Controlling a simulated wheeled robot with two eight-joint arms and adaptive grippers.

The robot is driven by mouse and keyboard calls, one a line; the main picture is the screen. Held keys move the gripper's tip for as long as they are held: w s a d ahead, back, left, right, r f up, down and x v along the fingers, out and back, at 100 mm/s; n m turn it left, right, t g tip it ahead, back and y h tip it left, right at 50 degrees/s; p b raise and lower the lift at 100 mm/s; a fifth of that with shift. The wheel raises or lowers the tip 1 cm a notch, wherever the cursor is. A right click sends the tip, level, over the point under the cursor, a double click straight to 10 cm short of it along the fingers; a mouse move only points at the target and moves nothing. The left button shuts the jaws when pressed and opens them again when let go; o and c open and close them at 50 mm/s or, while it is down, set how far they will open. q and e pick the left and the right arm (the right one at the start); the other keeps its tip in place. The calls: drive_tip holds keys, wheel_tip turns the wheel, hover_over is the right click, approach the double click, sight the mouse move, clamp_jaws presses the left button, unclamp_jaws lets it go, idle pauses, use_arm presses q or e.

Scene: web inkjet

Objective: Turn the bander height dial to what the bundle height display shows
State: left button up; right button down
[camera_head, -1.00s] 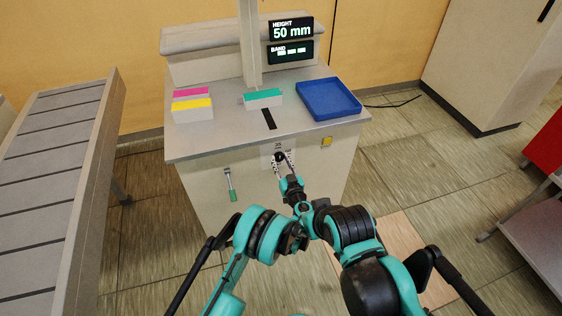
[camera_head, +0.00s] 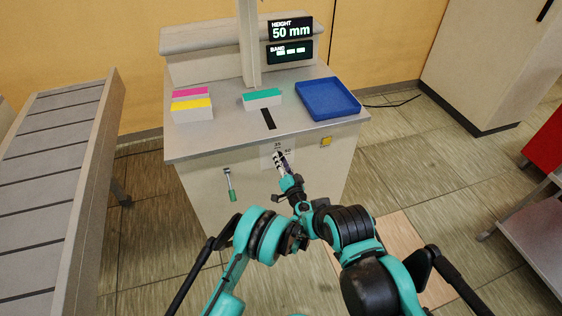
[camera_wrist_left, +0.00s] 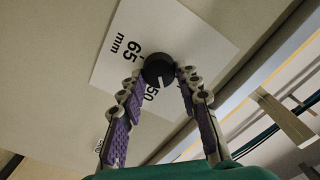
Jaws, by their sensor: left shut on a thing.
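The bundle height display (camera_head: 291,28) at the back of the machine reads "HEIGHT 50 mm". The bander height dial is a black round knob (camera_wrist_left: 158,69) with a white mark, on a white scale plate (camera_wrist_left: 190,38) on the machine's front. In the left wrist view, 65, 50 and mm are readable beside it; the mark faces roughly toward the 50. My left gripper (camera_head: 280,160) is at the dial, its purple-padded fingers (camera_wrist_left: 161,80) on either side of it, shut on it. In the head view the gripper mostly hides the dial. My right gripper is not seen.
On the machine top lie pink (camera_head: 191,93) and yellow (camera_head: 192,104) stacks, a teal-topped bundle (camera_head: 262,96) and a blue tray (camera_head: 329,99). A green-handled lever (camera_head: 231,186) and a yellow button (camera_head: 326,141) flank the dial. A roller conveyor (camera_head: 62,180) stands left.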

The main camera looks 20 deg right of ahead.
use_arm(q)
drive_tip(key=shift+f+m, duration=0.1)
drive_tip(key=shift+m, duration=4.1)
drive_tip(key=o, duration=1.1)
drive_tip(key=shift+w, duration=0.1)
